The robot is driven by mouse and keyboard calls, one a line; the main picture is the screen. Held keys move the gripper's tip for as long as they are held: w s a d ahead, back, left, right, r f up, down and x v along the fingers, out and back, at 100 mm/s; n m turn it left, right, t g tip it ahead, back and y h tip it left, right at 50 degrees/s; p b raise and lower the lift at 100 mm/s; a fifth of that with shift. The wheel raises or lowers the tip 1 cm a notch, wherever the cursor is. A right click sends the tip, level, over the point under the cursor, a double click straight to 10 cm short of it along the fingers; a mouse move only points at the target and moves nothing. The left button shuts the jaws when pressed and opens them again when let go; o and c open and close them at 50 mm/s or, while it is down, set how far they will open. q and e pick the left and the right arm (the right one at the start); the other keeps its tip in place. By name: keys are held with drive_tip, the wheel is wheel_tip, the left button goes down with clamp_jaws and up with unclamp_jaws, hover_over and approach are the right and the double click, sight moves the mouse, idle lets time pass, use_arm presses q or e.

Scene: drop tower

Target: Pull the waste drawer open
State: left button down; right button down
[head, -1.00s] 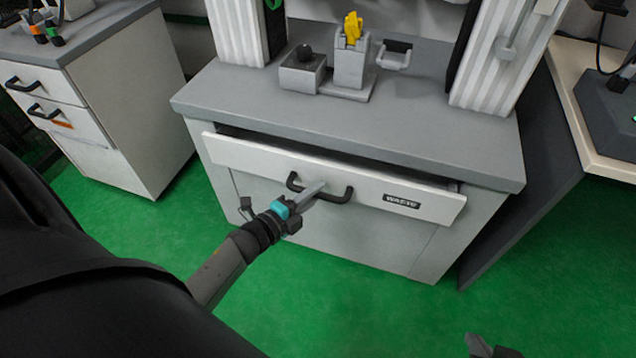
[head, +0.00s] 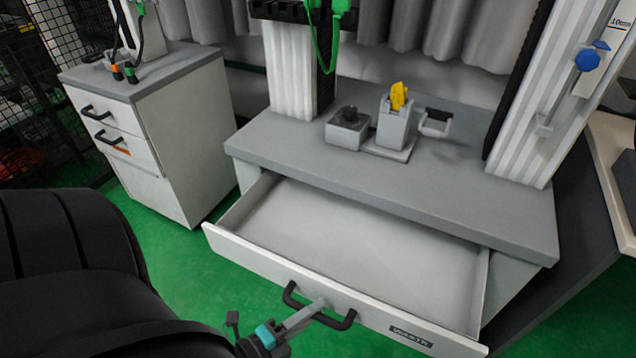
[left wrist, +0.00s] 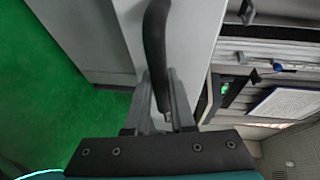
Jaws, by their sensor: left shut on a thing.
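The waste drawer (head: 350,272) stands well out from the grey-topped cabinet in the head view, and its inside looks empty. Its white front carries a "WASTE" label (head: 411,334) and a black bar handle (head: 345,321). My left gripper (head: 316,306) is at the handle's middle, shut on it. In the left wrist view the dark handle (left wrist: 155,45) runs between the two fingers of the gripper (left wrist: 160,100). My right gripper is not in view now.
On the cabinet top (head: 270,140) stand a grey fixture holding a yellow piece (head: 398,96) and a small box with a black knob (head: 348,117). A white drawer unit (head: 165,140) stands at the left. Green floor (head: 200,285) lies in front.

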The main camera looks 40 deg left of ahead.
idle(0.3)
use_arm(q)
drive_tip(key=c, duration=0.8)
unclamp_jaws()
drive_tip(key=shift+o, duration=0.2)
drive_tip(key=shift+s, duration=0.1)
drive_tip(key=shift+s, duration=0.3)
drive_tip(key=p+v, duration=0.3)
drive_tip(key=v, duration=1.1)
drive_tip(key=shift+s+a, duration=0.15)
drive_tip(key=shift+s, duration=0.1)
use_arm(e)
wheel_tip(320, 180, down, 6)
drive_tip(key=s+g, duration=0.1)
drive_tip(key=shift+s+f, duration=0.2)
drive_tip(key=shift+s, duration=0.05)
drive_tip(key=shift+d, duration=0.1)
